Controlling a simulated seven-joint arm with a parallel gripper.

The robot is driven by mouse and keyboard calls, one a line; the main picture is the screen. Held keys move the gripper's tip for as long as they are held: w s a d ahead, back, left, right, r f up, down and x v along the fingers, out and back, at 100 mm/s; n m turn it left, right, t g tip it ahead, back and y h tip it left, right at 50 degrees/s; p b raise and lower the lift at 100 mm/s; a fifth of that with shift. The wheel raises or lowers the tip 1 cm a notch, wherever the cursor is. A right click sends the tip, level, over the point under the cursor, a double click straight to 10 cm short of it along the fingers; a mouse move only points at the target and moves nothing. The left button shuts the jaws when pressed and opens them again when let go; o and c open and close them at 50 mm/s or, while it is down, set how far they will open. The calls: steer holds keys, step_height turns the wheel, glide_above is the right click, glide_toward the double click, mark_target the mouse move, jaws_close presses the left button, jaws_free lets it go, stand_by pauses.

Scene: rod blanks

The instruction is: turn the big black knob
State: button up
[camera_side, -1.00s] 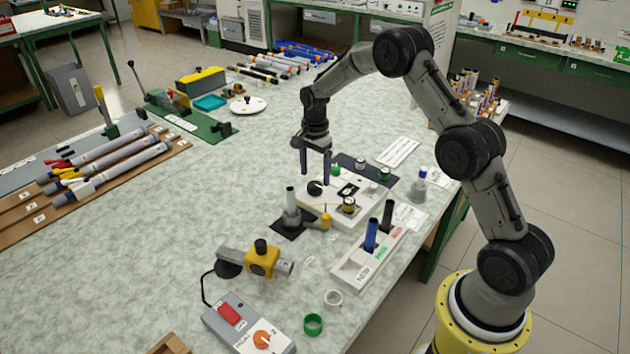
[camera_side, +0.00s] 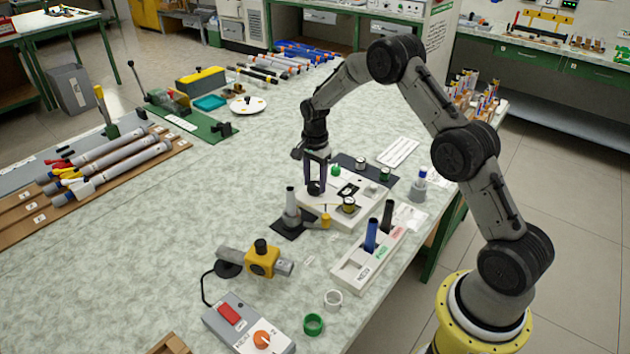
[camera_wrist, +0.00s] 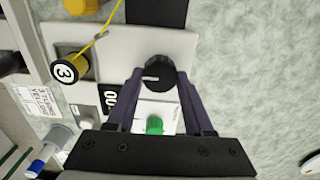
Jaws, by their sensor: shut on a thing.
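The big black knob (camera_wrist: 159,73) is round with a white pointer line. It sits on a white panel (camera_wrist: 120,45) in the wrist view. My gripper (camera_wrist: 160,80) reaches over the panel with one finger on each side of the knob, shut on it. In the side view, the knob (camera_side: 314,188) shows dark between the fingertips of my gripper (camera_side: 315,186). The pointer line runs toward the left in the wrist view.
A grey upright tube (camera_side: 291,202) stands just left of the panel. A white rack (camera_side: 365,262) with blue and black tubes lies in front.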

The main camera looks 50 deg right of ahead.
jaws_close()
steer(key=shift+n, duration=0.3)
steer(key=n, duration=0.9)
steer(key=shift+n, duration=0.4)
steer(key=n, duration=1)
steer(key=shift+r+n, duration=0.1)
steer(key=shift+n, duration=0.3)
